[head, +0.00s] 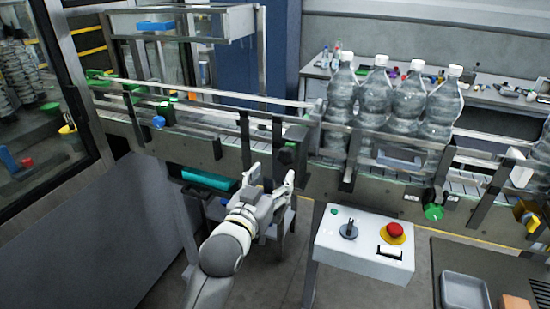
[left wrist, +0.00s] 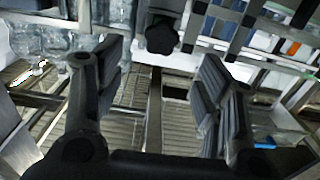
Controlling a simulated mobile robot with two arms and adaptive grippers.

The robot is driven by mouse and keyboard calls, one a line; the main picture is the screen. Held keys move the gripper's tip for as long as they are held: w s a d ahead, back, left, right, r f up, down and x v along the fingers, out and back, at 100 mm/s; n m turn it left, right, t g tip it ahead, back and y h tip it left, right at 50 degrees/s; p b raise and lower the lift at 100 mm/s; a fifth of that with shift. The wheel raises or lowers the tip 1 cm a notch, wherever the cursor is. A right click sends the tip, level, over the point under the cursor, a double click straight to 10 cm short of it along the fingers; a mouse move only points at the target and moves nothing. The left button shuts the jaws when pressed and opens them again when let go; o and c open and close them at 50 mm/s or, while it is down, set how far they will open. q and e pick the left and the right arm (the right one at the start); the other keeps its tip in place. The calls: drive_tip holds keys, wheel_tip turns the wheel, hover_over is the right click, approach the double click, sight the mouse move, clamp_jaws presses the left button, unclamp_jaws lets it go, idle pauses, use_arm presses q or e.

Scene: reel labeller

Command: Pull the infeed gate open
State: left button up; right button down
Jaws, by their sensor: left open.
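My left gripper (head: 271,182) reaches up from below toward the front of the conveyor (head: 205,147), its two fingers apart with nothing between them. In the left wrist view the open fingers (left wrist: 158,90) stand on either side of a narrow upright bar, with a black lobed knob (left wrist: 162,36) beyond them. A dark block with an upright post (head: 287,155) stands at the conveyor's front rail, just above my fingertips and left of the bottles. I cannot tell for certain which part is the infeed gate. My right gripper is not in view.
Several clear bottles with white caps (head: 408,100) stand on the conveyor behind a rail. A control box (head: 364,243) with a red button (head: 395,231) stands at right of my left arm. A teal item (head: 207,180) lies under the conveyor. A glass-sided frame (head: 65,75) stands at far left.

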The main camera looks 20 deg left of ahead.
sight(285, 157)
use_arm(q)
drive_tip(key=w+p, duration=0.3)
drive_tip(key=w, duration=0.8)
drive_tip(key=shift+r, duration=0.15)
drive_tip(key=shift+c, duration=0.2)
clamp_jaws()
